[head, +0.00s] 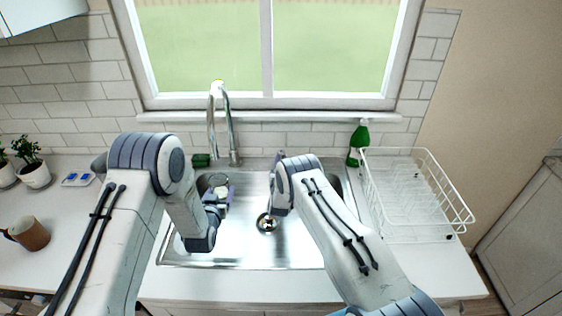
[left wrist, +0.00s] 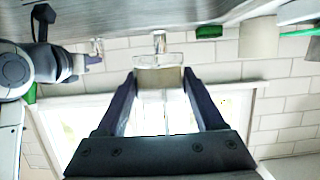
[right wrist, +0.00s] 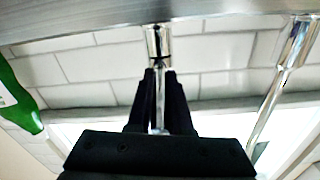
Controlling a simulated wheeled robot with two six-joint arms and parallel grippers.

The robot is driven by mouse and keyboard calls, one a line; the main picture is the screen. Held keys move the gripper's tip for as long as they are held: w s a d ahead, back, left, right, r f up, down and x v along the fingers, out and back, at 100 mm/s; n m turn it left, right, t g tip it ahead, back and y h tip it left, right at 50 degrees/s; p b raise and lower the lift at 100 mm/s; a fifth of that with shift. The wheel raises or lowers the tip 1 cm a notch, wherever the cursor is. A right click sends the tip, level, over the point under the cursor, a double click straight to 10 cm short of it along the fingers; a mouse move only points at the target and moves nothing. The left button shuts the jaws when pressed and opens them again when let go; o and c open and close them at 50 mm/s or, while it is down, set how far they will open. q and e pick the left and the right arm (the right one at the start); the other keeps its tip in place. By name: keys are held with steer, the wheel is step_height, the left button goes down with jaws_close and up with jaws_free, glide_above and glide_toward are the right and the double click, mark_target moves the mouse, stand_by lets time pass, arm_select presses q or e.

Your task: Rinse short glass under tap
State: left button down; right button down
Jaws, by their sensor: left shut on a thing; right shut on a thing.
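The short clear glass (head: 219,180) is over the left part of the steel sink (head: 240,262), below the chrome tap (head: 232,130). My left gripper (head: 218,194) is shut on the glass; the left wrist view shows the glass (left wrist: 158,62) between its two fingers. My right gripper (head: 279,158) is at the back of the sink, right of the tap. In the right wrist view, its fingers (right wrist: 160,72) are shut on the thin lever of the chrome tap handle (right wrist: 158,42). My right arm partly hides this handle in the head view. I cannot tell whether water is running.
A green bottle (head: 358,143) and a white wire dish rack (head: 440,238) stand right of the sink. A green sponge (head: 201,160) lies behind it. Plants (head: 36,176), a blue-and-white item (head: 77,179) and a brown mug (head: 32,234) are on the left counter.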

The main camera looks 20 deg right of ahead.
steer(key=shift+d, duration=0.1)
steer(key=shift+d+n+t+y, duration=0.3)
steer(key=shift+n+y, duration=0.3)
steer(key=shift+y, duration=0.3)
steer(key=shift+d+r+n+y, duration=0.1)
steer(key=shift+d+n+y, duration=0.05)
steer(key=shift+n+y, duration=0.45)
steer(key=c, duration=0.8)
jaws_free()
steer(key=shift+c, duration=0.2)
steer(key=shift+s, duration=0.15)
steer(key=s+a, duration=0.1)
steer(key=s, duration=1)
steer(key=shift+s+a, duration=0.35)
